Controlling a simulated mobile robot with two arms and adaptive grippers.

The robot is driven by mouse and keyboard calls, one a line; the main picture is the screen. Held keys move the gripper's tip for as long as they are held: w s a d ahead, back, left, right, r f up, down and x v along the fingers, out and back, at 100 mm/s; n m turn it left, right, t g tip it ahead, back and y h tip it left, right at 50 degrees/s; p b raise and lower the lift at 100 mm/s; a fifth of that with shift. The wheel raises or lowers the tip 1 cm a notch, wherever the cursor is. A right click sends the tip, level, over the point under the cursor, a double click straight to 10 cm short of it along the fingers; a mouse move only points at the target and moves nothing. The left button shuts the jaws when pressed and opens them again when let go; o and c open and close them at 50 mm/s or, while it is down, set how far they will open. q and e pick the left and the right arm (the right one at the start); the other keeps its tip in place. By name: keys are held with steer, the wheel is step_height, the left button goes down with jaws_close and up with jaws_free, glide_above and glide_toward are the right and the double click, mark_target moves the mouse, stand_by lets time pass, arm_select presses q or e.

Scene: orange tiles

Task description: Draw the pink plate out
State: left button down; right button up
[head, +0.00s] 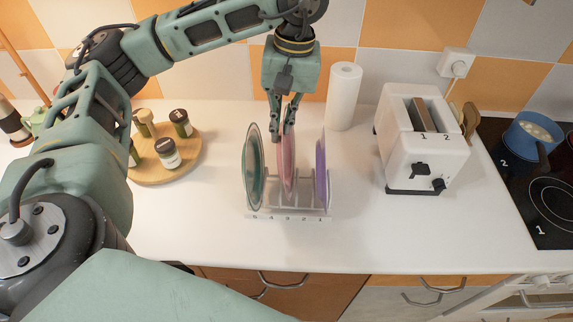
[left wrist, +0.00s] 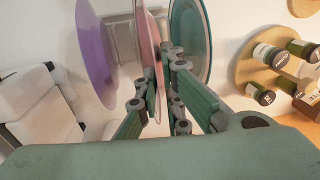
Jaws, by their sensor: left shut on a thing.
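The pink plate (head: 287,164) stands upright in the middle of a white dish rack (head: 290,214), between a green plate (head: 253,168) on the left and a purple plate (head: 321,174) on the right. My left gripper (head: 285,132) points down from above and is shut on the pink plate's upper edge. In the left wrist view the fingers pinch the pink plate (left wrist: 147,38), with the purple plate (left wrist: 97,55) on one side and the green plate (left wrist: 190,42) close on the other. My right gripper is in neither view.
A round wooden board (head: 178,166) with several jars lies left of the rack. A paper towel roll (head: 344,97) and a white toaster (head: 420,143) stand to the right. The counter in front of the rack is clear.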

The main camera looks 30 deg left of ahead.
arm_select(q)
steer(key=shift+d+r+p, duration=0.1)
steer(key=shift+r+p, duration=0.9)
steer(key=shift+r, duration=0.95)
step_height(320, 180, up, 13)
steer(key=p, duration=1)
steer(key=shift+r, duration=0.2)
